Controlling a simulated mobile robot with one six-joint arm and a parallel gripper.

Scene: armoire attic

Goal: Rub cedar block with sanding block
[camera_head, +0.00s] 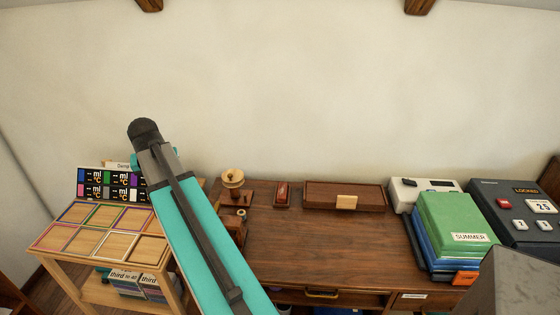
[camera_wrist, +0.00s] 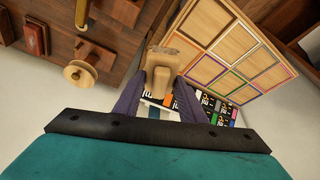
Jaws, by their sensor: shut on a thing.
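My gripper (camera_wrist: 165,84) is shut on a pale tan wooden piece with a rounded end, apparently the sanding block (camera_wrist: 172,62), seen in the wrist view. In the head view my arm's dark end hides the fingers and the held piece. A reddish-brown block, likely the cedar block (camera_head: 282,191), sits in a small dark holder on the desk. It also shows at the upper left of the wrist view (camera_wrist: 36,40), well apart from my gripper. My gripper is up over the left side, near the rack of wooden squares.
The brown desk (camera_head: 320,245) has clear room in its middle. A wooden spool stand (camera_head: 232,179) and a dark wooden box (camera_head: 320,194) stand at its back. Green and blue binders (camera_head: 455,225) and grey devices fill its right. A compartmented wooden rack (camera_head: 100,232) stands left.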

